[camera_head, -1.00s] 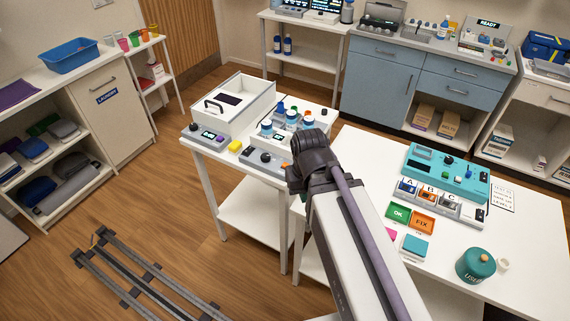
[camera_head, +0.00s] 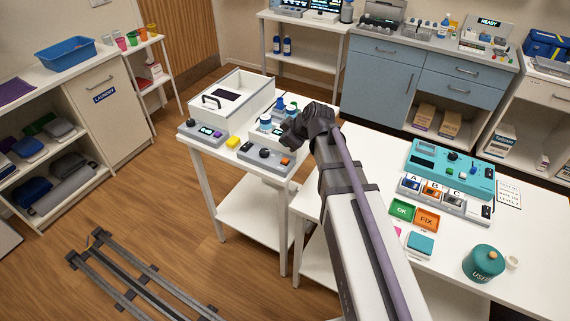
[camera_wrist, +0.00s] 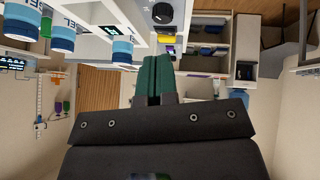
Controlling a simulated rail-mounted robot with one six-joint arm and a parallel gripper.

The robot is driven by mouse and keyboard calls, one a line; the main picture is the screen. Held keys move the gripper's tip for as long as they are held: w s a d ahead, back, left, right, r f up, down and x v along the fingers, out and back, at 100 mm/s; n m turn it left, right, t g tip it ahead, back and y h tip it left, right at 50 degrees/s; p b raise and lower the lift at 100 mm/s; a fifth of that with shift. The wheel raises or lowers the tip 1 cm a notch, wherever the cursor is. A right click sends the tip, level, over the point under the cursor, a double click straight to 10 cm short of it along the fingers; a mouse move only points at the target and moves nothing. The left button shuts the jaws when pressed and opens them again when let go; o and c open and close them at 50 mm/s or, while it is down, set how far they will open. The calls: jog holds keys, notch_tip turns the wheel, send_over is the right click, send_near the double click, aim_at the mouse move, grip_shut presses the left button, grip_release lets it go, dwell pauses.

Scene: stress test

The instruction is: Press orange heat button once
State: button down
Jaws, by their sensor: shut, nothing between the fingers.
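A small grey console (camera_head: 262,155) stands at the front right of the left white table in the head view. It has a black knob and a small orange button (camera_head: 284,161) near its right end; any label is too small to read. My gripper (camera_head: 289,140) is above and behind this console in the head view, by the blue-and-white bottles. In the wrist view its green fingers (camera_wrist: 153,80) are together with nothing between them. They appear apart from the button. I cannot make out the orange button in the wrist view.
Blue-capped bottles (camera_head: 265,122) stand close to my gripper, partly hidden by my arm. A second console (camera_head: 203,133), a yellow block (camera_head: 233,142) and a white open box (camera_head: 235,92) share the table. A teal device (camera_head: 450,170) is on the right table.

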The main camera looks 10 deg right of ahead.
aim_at(284, 161)
jog(key=w+n, duration=0.1)
jog(key=r+n+t, duration=0.1)
jog(key=n, duration=0.1)
jog(key=w+n, duration=0.1)
jog(key=shift+w+a+r+n+t, duration=0.1)
jog(key=shift+w+r+n+t, duration=0.2)
jog(key=shift+r, duration=0.05)
notch_tip(284, 161, down, 9)
jog(key=b, duration=0.8)
jog(key=shift+b, duration=0.4)
dwell(1.1)
jog(key=shift+f+b, duration=0.35)
jog(key=shift+b, duration=0.05)
